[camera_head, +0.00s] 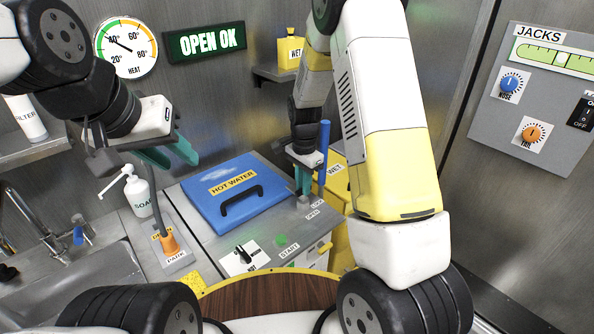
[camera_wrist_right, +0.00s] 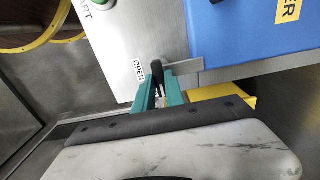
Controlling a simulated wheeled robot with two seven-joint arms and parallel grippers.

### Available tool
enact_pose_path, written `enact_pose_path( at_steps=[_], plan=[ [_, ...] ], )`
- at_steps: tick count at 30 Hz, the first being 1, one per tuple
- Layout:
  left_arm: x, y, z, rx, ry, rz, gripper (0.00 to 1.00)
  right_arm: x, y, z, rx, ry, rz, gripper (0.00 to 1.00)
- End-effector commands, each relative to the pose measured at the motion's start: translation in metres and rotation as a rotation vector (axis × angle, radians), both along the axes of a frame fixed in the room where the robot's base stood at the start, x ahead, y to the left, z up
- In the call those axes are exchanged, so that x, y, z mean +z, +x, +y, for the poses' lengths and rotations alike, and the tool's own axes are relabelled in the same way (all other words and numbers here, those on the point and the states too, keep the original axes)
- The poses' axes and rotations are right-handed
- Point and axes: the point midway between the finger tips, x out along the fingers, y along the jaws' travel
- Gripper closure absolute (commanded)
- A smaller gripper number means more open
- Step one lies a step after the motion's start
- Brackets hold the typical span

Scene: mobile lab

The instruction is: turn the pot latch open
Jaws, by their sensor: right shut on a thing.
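The pot has a blue lid (camera_head: 234,196) marked HOT WATER, shut flat in the steel counter; its edge also shows in the right wrist view (camera_wrist_right: 225,40). The latch (camera_wrist_right: 157,70) is a small dark lever beside the lid, close to the OPEN label (camera_wrist_right: 139,69). My right gripper (camera_wrist_right: 160,88) is shut on the latch, with a teal finger on each side of it. In the head view the right gripper (camera_head: 303,182) hides most of the latch. My left gripper (camera_head: 170,155) is open and empty above the counter, left of the lid.
A lit sign (camera_head: 206,42) reads OPEN OK beside a HEAT dial (camera_head: 126,48). A blue rod (camera_head: 323,158) stands close right of my right gripper. A knob (camera_head: 243,255) lies in front of the lid.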

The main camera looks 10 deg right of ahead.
Motion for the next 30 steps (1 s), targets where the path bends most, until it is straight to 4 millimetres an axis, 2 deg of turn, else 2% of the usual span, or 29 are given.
enact_pose_path(
  at_steps=[8, 14, 30],
  plan=[
    [0.0000, 0.0000, 0.0000, 0.000, 0.000, 0.000, 0.64, 0.0010, 0.0009, 0.0001, 0.021, 0.001, -0.003, 1.00],
    [0.0000, 0.0000, 0.0000, 0.000, 0.000, 0.000, 0.64, 0.0011, 0.0010, -0.0001, 0.106, 0.001, -0.003, 1.00],
    [0.0000, 0.0000, 0.0000, 0.000, 0.000, 0.000, 0.64, 0.0014, 0.0014, -0.0005, 0.583, 0.000, -0.004, 1.00]
  ],
)
